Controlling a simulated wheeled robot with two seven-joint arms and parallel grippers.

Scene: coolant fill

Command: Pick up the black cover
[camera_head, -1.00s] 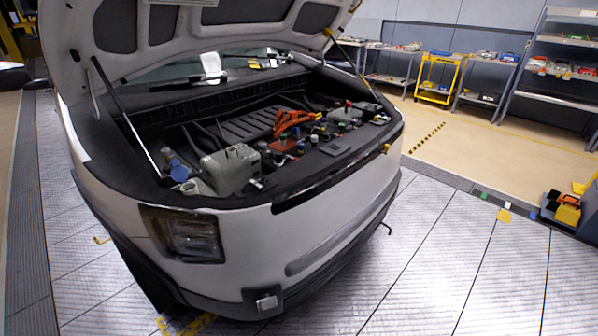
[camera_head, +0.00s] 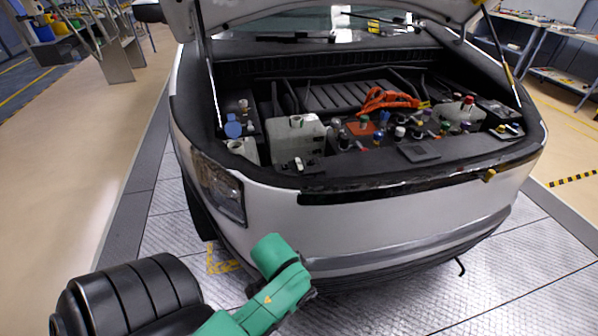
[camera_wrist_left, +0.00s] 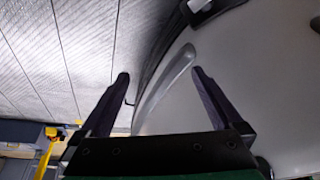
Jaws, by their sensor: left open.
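A flat dark rectangular piece, which looks like the black cover (camera_head: 418,151), lies on the front black trim of the open engine bay, right of the middle in the head view. It does not show clearly in the left wrist view. My left gripper (camera_wrist_left: 158,76) is open and empty in the left wrist view, its two dark fingers apart, with the car's pale front and the floor beyond. In the head view my green left arm is low in front of the car bumper, well below and left of the cover. My right gripper is not in view.
The white car (camera_head: 390,225) stands with its hood propped up. The bay holds a pale tank (camera_head: 296,138), orange cables (camera_head: 390,99) and several small coloured caps. The striped metal floor (camera_head: 530,265) at the right front is clear. Shelving (camera_head: 560,60) stands at the back right.

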